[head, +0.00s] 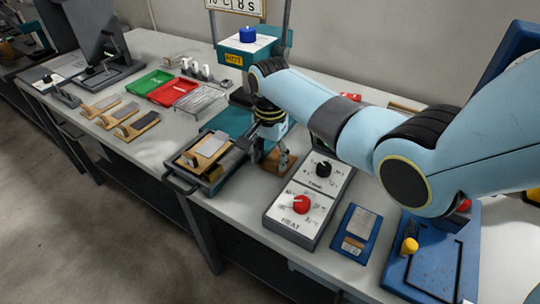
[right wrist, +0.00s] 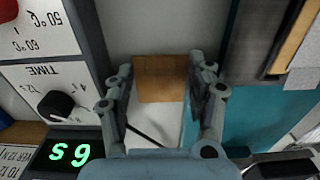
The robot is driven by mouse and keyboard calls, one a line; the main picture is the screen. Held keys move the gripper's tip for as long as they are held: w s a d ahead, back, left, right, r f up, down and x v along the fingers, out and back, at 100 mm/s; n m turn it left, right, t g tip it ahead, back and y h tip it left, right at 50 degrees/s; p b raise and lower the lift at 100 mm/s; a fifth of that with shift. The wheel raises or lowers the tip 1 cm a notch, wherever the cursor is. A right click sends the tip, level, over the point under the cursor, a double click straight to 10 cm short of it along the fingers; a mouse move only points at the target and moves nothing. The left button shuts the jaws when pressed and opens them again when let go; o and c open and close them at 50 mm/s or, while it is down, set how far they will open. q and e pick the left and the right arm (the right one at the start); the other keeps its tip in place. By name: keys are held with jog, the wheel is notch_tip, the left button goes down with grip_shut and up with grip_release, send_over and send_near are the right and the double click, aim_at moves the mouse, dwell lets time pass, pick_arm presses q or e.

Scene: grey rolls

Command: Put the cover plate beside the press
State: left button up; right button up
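A brown, wood-coloured square plate (head: 279,162), which I take for the cover plate, lies on the bench between the press and the control box. It also shows in the right wrist view (right wrist: 161,79). The press has a teal base (head: 232,118) and a teal upper block (head: 246,50) with a HOT label and a blue knob. My left gripper is out of view.
A drawer tray (head: 207,182) with a wooden board and grey pieces sticks out left of the gripper. The control box (head: 301,221) with red and black knobs stands close on the right. Green (head: 150,82) and red (head: 172,92) trays are farther left.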

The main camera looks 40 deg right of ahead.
notch_tip(320, 180, up, 13)
jog(key=shift+p, duration=0.4)
dwell(0.7)
